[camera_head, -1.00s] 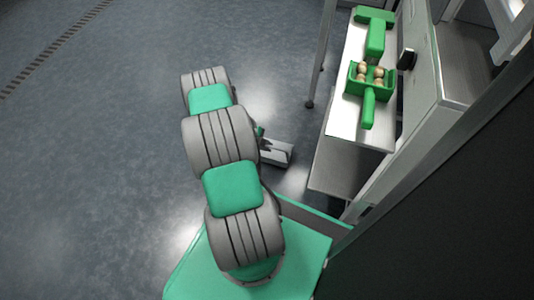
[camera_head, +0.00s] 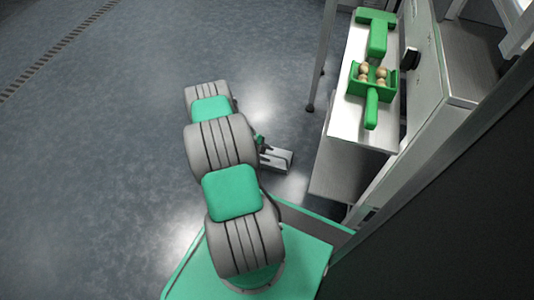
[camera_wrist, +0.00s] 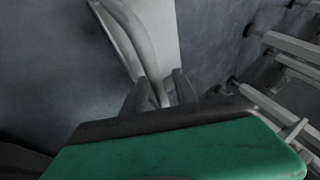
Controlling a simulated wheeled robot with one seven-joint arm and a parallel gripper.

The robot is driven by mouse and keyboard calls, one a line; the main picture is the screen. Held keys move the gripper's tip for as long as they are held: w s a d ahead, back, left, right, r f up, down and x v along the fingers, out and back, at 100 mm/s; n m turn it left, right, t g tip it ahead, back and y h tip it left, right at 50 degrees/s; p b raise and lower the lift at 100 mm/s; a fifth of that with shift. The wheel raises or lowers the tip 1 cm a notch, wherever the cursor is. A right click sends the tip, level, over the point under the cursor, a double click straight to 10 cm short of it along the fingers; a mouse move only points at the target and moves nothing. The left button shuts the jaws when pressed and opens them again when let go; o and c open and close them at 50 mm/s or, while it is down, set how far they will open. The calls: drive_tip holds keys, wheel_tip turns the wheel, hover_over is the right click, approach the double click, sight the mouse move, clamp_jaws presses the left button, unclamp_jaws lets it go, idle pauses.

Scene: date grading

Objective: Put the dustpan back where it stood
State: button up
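A pale grey dustpan (camera_head: 278,159) shows just right of my arm in the head view, over the floor and left of the steel table. In the wrist view the dustpan (camera_wrist: 155,30) extends away from my gripper (camera_wrist: 160,92), with its narrow end between the two dark fingers. My gripper appears shut on it. My arm hides most of the gripper in the head view, and the dustpan's exact height above the floor cannot be told.
A steel table (camera_head: 345,115) at the right bears a green scoop (camera_head: 371,108) holding several brown dates, and a green T-shaped tool (camera_head: 378,35). A grey cabinet (camera_head: 425,60) borders the table. The floor (camera_head: 90,150) at left is clear.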

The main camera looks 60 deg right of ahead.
drive_tip(key=w+a+r+n+t+y+p, duration=0.1)
drive_tip(key=w+a+r+n+p, duration=0.1)
drive_tip(key=w+a+r+n, duration=0.6)
drive_tip(key=w+a+r+n+t+p, duration=0.15)
drive_tip(key=w+a+r, duration=0.45)
drive_tip(key=r, duration=0.7)
drive_tip(key=w+a+r+n+t+y+p, duration=0.1)
drive_tip(key=w+a+r+n+t+p, duration=0.1)
drive_tip(key=w+a+r+n, duration=0.5)
drive_tip(key=s+a+r+n+y, duration=0.2)
drive_tip(key=s+a+r+n, duration=0.2)
drive_tip(key=a+r+n, duration=0.7)
drive_tip(key=s+a+r+n+y, duration=0.1)
drive_tip(key=s+a+r+n, duration=0.2)
drive_tip(key=a, duration=0.3)
drive_tip(key=s+a+r+n+t+y, duration=0.1)
drive_tip(key=s+a+r+n, duration=0.2)
drive_tip(key=s+a+n, duration=0.2)
drive_tip(key=shift+a+r, duration=0.4)
drive_tip(key=shift+a, duration=0.85)
drive_tip(key=shift+r+t, duration=0.1)
drive_tip(key=shift+t, duration=0.15)
